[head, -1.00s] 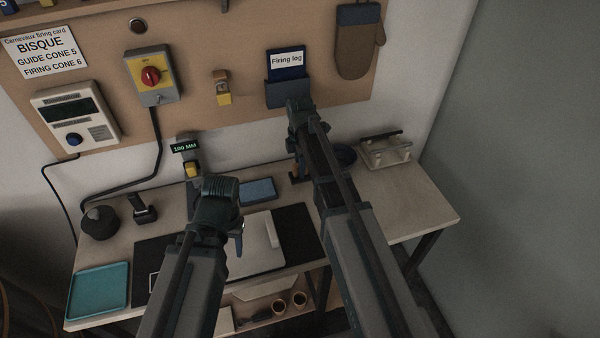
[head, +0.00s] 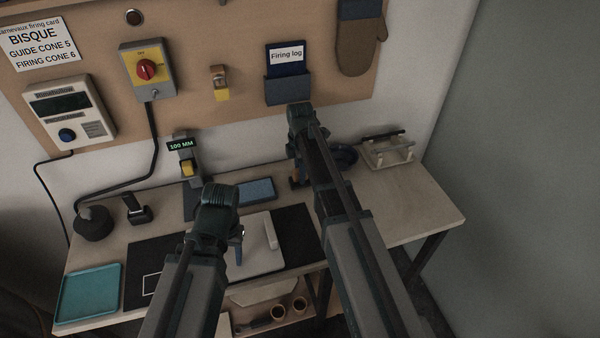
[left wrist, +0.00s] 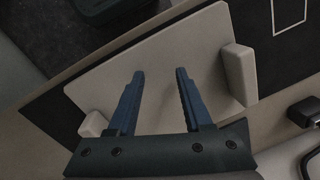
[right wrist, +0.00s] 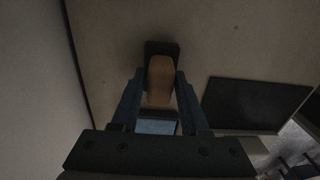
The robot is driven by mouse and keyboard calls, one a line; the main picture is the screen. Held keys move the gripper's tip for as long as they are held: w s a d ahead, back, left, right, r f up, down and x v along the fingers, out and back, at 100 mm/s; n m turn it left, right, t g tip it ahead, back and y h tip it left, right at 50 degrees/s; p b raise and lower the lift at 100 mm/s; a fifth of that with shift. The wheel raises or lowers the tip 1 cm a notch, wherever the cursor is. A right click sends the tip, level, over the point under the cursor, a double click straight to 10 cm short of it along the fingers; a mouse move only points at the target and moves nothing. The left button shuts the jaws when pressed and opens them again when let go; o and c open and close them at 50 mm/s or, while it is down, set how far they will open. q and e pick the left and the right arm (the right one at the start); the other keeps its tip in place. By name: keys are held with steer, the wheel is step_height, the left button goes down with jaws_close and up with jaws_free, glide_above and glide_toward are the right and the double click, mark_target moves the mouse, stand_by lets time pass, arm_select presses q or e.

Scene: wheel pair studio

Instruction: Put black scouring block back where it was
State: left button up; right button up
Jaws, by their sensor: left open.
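A tan block-shaped piece with a black part at its far end (right wrist: 160,85) lies between my right fingertips in the right wrist view. I cannot tell for sure whether it is the black scouring block. In the head view my right gripper (head: 298,150) hangs over the desk near the wall, partly hiding this piece. The right fingers (right wrist: 158,72) appear spread, with narrow gaps beside the tan part. My left gripper (left wrist: 160,73) is open and empty above a pale board with raised end blocks (left wrist: 190,50). It also shows in the head view (head: 238,245).
A blue pad (head: 257,190) lies left of my right gripper. A dark mat (head: 294,222) lies under the pale board. A pale rack (head: 388,150) and a dark round thing (head: 345,156) stand at right. A teal tray (head: 90,292) is at left. The right desk end is clear.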

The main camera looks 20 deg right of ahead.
steer(key=shift+o, duration=1)
steer(key=shift+r, duration=0.1)
step_height(320, 180, up, 12)
steer(key=p, duration=1.2)
arm_select(q)
step_height(320, 180, up, 12)
steer(key=shift+r, duration=0.15)
arm_select(e)
steer(key=s+a+m, duration=0.6)
steer(key=s+m, duration=0.1)
steer(key=s, duration=0.5)
steer(key=s+a+m+h, duration=0.1)
steer(key=s+a+m, duration=0.6)
steer(key=s, duration=0.5)
steer(key=shift+r+m, duration=0.15)
steer(key=shift+m, duration=0.15)
steer(key=shift+a, duration=0.1)
